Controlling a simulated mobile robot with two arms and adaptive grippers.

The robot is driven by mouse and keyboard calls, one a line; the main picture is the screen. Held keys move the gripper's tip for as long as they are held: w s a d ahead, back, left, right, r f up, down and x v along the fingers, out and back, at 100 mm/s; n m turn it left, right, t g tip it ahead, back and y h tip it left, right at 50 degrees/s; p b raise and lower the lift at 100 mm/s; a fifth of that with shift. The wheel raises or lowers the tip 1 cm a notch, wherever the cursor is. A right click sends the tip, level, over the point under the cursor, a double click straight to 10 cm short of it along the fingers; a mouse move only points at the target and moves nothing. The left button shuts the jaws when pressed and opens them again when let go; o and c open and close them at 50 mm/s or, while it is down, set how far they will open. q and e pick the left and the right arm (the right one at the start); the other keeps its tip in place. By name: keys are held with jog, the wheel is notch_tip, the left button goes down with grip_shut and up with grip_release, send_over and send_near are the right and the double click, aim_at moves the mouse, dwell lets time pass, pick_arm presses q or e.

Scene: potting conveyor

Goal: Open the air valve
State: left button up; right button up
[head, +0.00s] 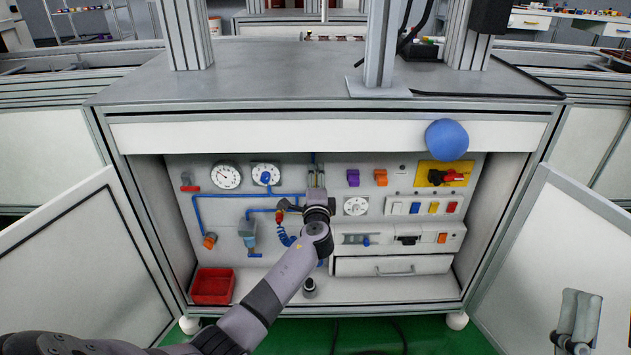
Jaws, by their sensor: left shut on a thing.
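A red lever (190,187) sits at the panel's left, and an orange knob (209,241) is on the blue air line (194,212). A red and yellow fitting (281,211) is just left of my wrist. A grey part at the lower right looks like my right gripper (579,312); its jaw state is unclear.
The cabinet doors stand open at left (75,265) and right (560,255). Two gauges (226,176), a blue-bowled filter (248,231), switches (414,208) and a red rotary switch (446,176) line the panel. A red bin (212,285) stands on the cabinet floor. A blue ball (447,140) shows at the top edge.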

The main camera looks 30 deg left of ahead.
pick_arm(q)
jog(key=o, duration=1.2)
jog(key=shift+c, duration=0.2)
jog(key=v, duration=1.2)
